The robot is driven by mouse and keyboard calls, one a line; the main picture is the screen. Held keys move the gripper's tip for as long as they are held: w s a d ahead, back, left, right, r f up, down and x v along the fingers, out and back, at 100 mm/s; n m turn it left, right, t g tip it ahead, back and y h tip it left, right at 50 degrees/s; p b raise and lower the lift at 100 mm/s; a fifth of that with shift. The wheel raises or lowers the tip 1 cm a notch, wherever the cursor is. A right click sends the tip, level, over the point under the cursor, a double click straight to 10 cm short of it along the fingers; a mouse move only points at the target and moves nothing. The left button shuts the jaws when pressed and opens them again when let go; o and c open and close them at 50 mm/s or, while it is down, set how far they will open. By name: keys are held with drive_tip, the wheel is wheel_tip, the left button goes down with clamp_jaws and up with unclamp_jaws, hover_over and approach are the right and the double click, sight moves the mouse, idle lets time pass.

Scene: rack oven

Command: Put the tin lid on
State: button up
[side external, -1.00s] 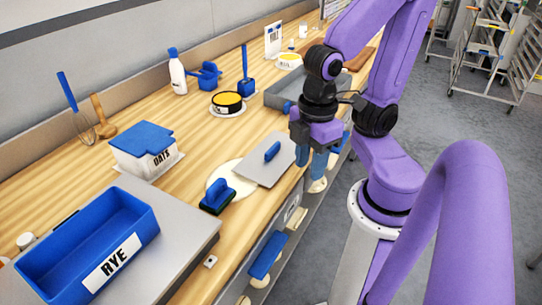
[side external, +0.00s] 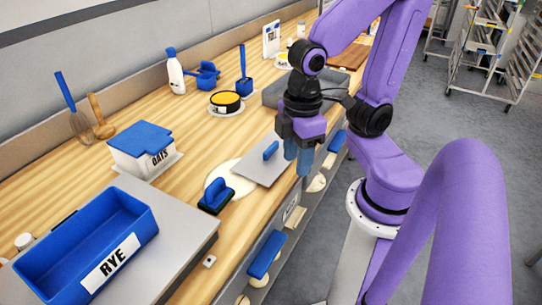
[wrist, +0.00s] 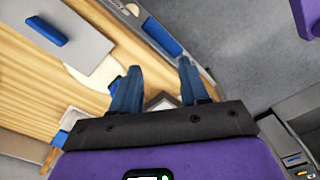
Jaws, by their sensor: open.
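The tin lid looks to be the flat grey plate (side external: 250,171) with a blue handle (side external: 271,150) on top. It lies on the counter, partly over a pale round disc (side external: 219,173). The plate also shows at the upper left of the wrist view (wrist: 85,40). A grey, low box (side external: 274,95), probably the tin, stands behind my gripper and is partly hidden by it. My gripper (side external: 304,166) points down to the right of the plate, near the counter's front edge. Its two blue fingers (wrist: 158,82) are apart with nothing between them.
A blue bin marked RYE (side external: 60,262) stands at the front left. A blue-topped box marked OATS (side external: 142,163) sits behind it. A blue-handled scraper or brush (side external: 216,195) lies beside the plate. A round black tin with yellow contents (side external: 226,100) is farther back.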

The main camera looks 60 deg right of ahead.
drive_tip(key=w+m, duration=0.7)
drive_tip(key=w, duration=0.3)
wheel_tip(320, 180, up, 2)
drive_tip(key=m, duration=2.2)
hover_over(271, 146)
wheel_tip(271, 146, down, 11)
drive_tip(key=shift+w, duration=0.1)
drive_tip(key=shift+s+a+f, duration=0.1)
drive_tip(key=shift+s+f, duration=0.1)
drive_tip(key=shift+f, duration=2.55)
clamp_jaws()
